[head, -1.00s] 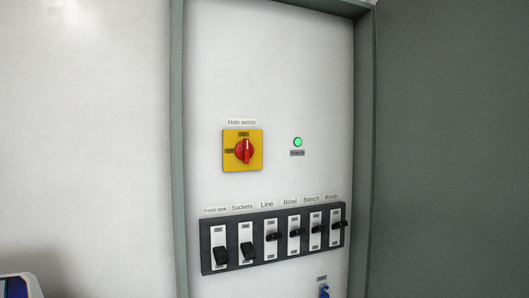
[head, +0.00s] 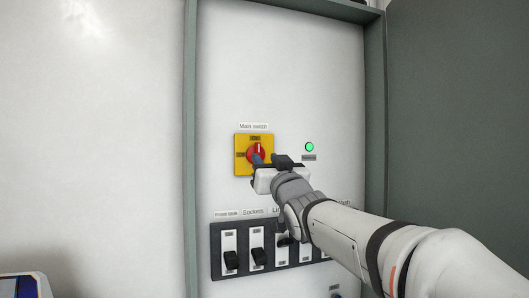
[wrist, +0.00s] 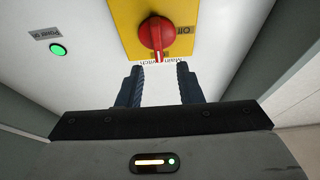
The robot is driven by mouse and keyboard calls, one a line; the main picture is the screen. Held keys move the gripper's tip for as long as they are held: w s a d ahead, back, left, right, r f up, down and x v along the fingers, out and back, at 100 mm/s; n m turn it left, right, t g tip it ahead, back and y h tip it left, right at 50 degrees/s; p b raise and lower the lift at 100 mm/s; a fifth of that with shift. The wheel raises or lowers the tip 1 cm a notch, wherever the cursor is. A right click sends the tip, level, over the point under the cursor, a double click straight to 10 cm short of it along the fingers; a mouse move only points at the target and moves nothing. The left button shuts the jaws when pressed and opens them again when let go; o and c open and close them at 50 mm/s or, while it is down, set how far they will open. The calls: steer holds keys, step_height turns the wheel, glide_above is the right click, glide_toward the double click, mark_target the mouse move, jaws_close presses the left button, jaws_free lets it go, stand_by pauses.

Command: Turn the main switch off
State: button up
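The main switch is a red rotary knob (head: 257,149) on a yellow plate (head: 240,168), under a "Main switch" label. The knob's pointer with its white mark points up at the top position; the off marking is at the plate's left. In the wrist view the scene is upside down, and the knob (wrist: 157,33) points down, with "Off" at its right. My gripper (head: 267,158) is in front of the plate's lower right in the head view. In the wrist view my gripper (wrist: 159,67) is open and empty, its fingertips just short of the knob, which lies roughly in line with the gap.
A green lamp (head: 309,147) is lit right of the switch. A dark strip of labelled breakers (head: 217,262) runs below; its left two levers are down, and my arm hides much of the rest. A grey frame (head: 190,120) and grey panel (head: 460,100) bound the cabinet.

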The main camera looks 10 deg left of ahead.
mark_target(259, 149)
steer(key=p+x, duration=0.1)
steer(key=x, duration=0.4)
steer(key=shift+w, duration=0.15)
steer(key=shift+c, duration=0.4)
jaws_close()
